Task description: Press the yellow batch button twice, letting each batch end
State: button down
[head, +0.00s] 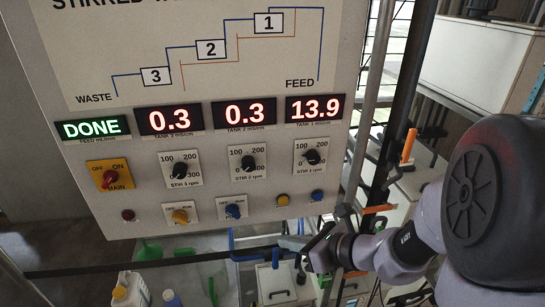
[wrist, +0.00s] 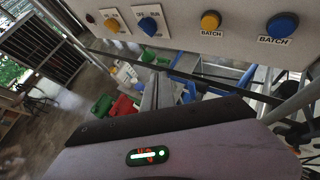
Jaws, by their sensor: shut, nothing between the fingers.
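The yellow batch button (head: 282,199) is a small round button low on the right of the control panel (head: 120,200). It also shows in the wrist view (wrist: 211,20), with a BATCH label under it. The blue batch button (head: 317,195) is to its right. My gripper (head: 284,243) is shut and empty, below the panel's lower edge and under the yellow button, apart from it. The feed display (head: 91,128) reads DONE in green. The tank displays read 0.3 (head: 170,120), 0.3 (head: 246,114) and 13.9 (head: 315,108) in red.
The red main switch (head: 109,178), the yellow (head: 180,216) and blue (head: 234,211) OFF/RUN knobs and the stir dials (head: 249,162) are on the same panel. A metal post (head: 369,90) stands right of it. Bottles (head: 130,289) and containers stand below.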

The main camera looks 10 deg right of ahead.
aim_at(283, 200)
jog(key=shift+w+d+m+t+h, duration=0.15)
jog(key=shift+w+d+m+t, duration=0.1)
jog(key=shift+d+m, duration=0.3)
jog(key=shift+w+d+m+t+h, duration=0.2)
jog(key=shift+d+m, duration=0.25)
jog(key=shift+d, duration=0.2)
jog(key=w+p, duration=0.2)
jog(key=w, duration=0.7)
jog(key=shift+w, duration=0.1)
dwell(1.2)
jog(key=shift+w, duration=0.25)
